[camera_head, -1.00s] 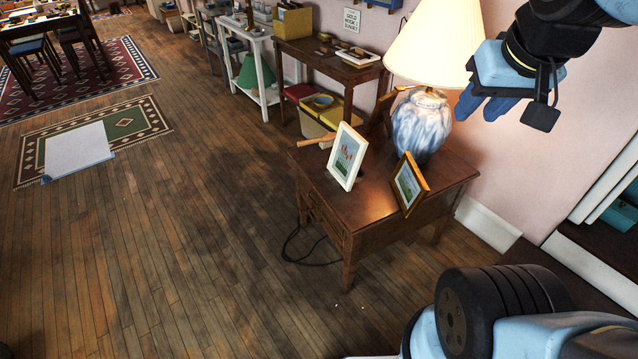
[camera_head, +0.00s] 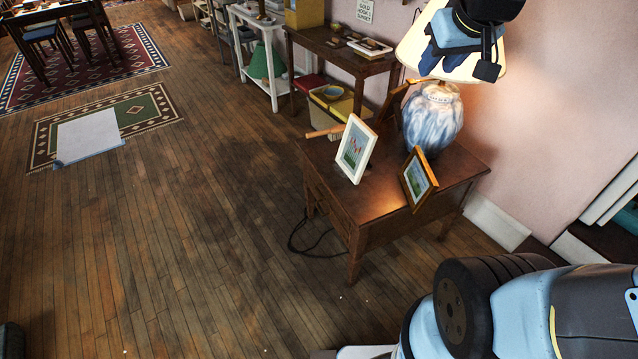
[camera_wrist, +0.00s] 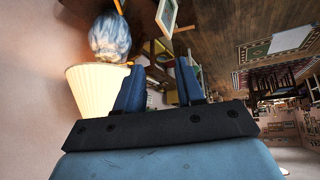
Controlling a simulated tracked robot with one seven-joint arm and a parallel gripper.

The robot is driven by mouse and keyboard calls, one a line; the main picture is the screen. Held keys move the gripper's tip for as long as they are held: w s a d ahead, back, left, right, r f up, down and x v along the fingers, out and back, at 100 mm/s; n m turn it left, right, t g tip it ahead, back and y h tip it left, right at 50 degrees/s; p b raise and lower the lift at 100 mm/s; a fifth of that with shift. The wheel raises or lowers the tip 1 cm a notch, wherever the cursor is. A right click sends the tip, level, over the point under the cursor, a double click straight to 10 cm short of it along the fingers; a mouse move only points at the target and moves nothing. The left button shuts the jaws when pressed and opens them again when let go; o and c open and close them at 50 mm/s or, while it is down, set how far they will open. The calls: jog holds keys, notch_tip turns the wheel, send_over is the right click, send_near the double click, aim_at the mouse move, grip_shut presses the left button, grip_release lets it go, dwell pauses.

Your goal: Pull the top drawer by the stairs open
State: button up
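A small brown wooden side table (camera_head: 455,172) stands right of the middle in the head view. Its drawer front (camera_head: 328,205) is on its left-facing side and looks closed; its handle is too small to make out. My gripper (camera_head: 443,62) is high at the upper right of the head view, in front of the lampshade and well away from the drawer. In the wrist view my gripper (camera_wrist: 160,88) has its two blue fingers apart with nothing between them. The drawer front is not clear in the wrist view.
The table bears a blue-white lamp (camera_head: 432,118), a white picture frame (camera_head: 355,148), a wooden picture frame (camera_head: 418,180) and a brush-like object. A dark cord (camera_head: 315,243) lies on the floor beside it. The wooden floor (camera_head: 200,240) left of the table is clear.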

jog(key=w+a+f+n+t, duration=0.1)
jog(key=w+a+f+n, duration=0.15)
jog(key=w, duration=0.45)
jog(key=w+a+f+n, duration=0.1)
jog(key=w+a, duration=0.2)
jog(key=w, duration=0.4)
jog(key=n+t+y, duration=0.2)
jog(key=n+t, duration=0.2)
jog(key=n, duration=0.1)
send_over(320, 195)
jog(key=w, duration=0.3)
notch_tip(320, 195, down, 25)
jog(key=s+a+f+n+t+h, duration=0.1)
jog(key=a+f+t+h, duration=0.2)
jog(key=f, duration=1.8)
jog(key=s+f+n+t+h, duration=0.1)
jog(key=s+f, duration=0.6)
jog(key=f, duration=0.3)
jog(key=s+f+n+h, duration=0.1)
jog(key=s+f+h, duration=0.1)
jog(key=s+f, duration=0.7)
jog(key=x, duration=1.5)
jog(key=shift+w+f, duration=0.15)
jog(key=shift+f, duration=0.15)
